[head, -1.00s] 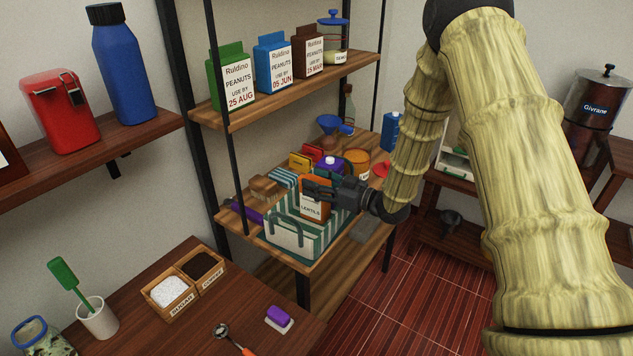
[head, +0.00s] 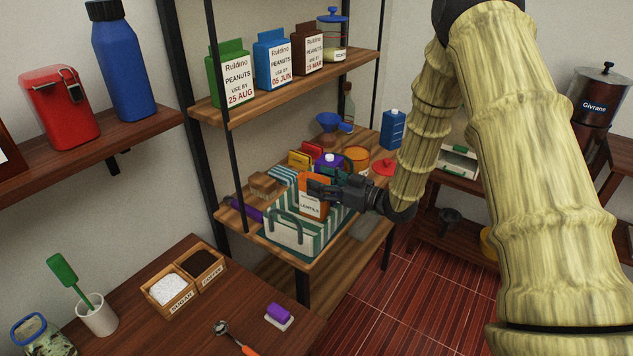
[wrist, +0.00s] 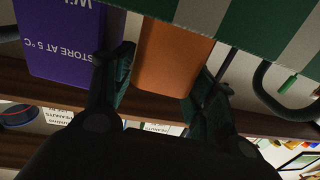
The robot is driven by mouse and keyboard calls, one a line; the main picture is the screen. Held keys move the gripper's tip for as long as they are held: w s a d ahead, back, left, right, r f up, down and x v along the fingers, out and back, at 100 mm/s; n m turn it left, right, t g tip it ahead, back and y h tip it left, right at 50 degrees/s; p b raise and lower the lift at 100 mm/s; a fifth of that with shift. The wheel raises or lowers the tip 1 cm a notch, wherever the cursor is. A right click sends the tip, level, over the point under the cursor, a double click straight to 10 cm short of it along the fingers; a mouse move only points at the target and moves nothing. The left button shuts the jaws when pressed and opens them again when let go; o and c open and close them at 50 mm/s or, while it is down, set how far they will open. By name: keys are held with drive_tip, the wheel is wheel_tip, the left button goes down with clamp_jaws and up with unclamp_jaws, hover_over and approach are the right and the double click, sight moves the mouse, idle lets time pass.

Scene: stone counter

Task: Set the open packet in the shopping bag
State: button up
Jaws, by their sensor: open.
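An orange packet with a white "LENTILS" label (head: 312,207) stands inside the green-and-white striped shopping bag (head: 288,233) on the lower shelf. In the wrist view the orange packet (wrist: 172,58) shows between the fingers, and the striped bag (wrist: 240,25) runs across the top. My gripper (head: 322,189) is open at the upper part of the packet, one finger at each side. It also shows in the wrist view (wrist: 165,65). I cannot tell whether the fingers touch the packet. The packet's base is hidden by the bag.
A purple carton (wrist: 70,45) stands close beside one finger. Around the bag are an orange tub (head: 356,160), a blue funnel (head: 328,123) and a wooden block (head: 264,184). Peanut cartons (head: 272,67) stand on the shelf above. A shelf post (head: 228,120) rises to the left.

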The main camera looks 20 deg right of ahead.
drive_tip(key=b+v, duration=0.2)
drive_tip(key=v, duration=0.8)
